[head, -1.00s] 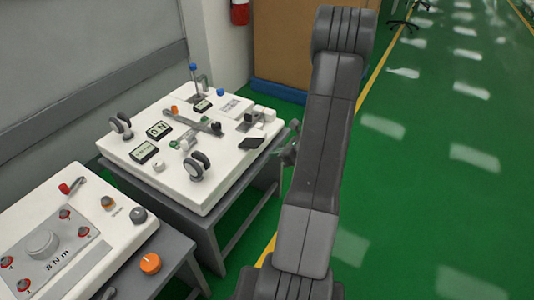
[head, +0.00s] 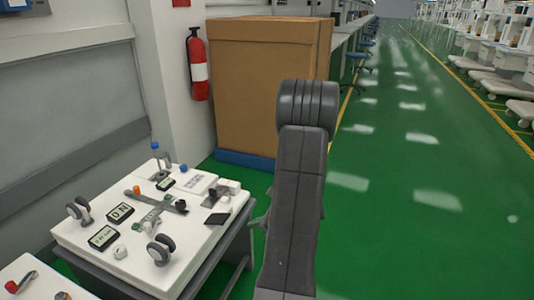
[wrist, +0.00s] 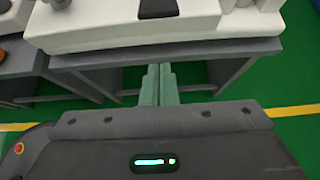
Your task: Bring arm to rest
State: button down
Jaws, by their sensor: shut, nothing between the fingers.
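My arm (head: 297,190) stands in the middle of the head view, a dark grey link with a rounded joint at its top. In the head view my gripper is mostly hidden behind the arm. In the wrist view my gripper (wrist: 158,72) shows with its two greenish fingers together and nothing between them. The fingers point towards the gap below a white cart top (wrist: 130,28), over green floor, and hold nothing.
A white panel (head: 110,240) with dials, displays and casters on a grey table stands left of my arm. A second white panel (head: 22,272) is at the lower left. A cardboard box (head: 262,85) and fire extinguisher (head: 198,68) stand behind. Green floor (head: 420,220) at right is open.

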jog(key=b, duration=0.3)
send_near(219, 237)
jog(key=a+f+y+b, duration=0.1)
jog(key=b, duration=0.1)
jog(key=a+f+y+b, duration=0.1)
jog(key=y+b, duration=0.1)
jog(key=b, duration=0.1)
jog(key=shift+w+a+f+t+b, duration=0.1)
jog(key=shift+w+a+t+b, duration=0.05)
jog(key=shift+a+t+b, duration=0.2)
jog(key=shift+w+a+f+t+y+b, duration=0.25)
jog(key=shift+f+y+b, duration=0.1)
jog(key=shift+y+b, duration=0.75)
jog(key=b, duration=0.2)
jog(key=t+y+b, duration=0.1)
jog(key=shift+w+f+b, duration=0.25)
jog(key=shift+f+b, duration=0.1)
jog(key=shift+f, duration=0.05)
jog(key=shift+a+y, duration=0.15)
jog(key=shift+y, duration=0.15)
jog(key=shift+w+a+f+p, duration=0.15)
jog(key=shift+a+f+p, duration=0.2)
jog(key=shift+f, duration=0.85)
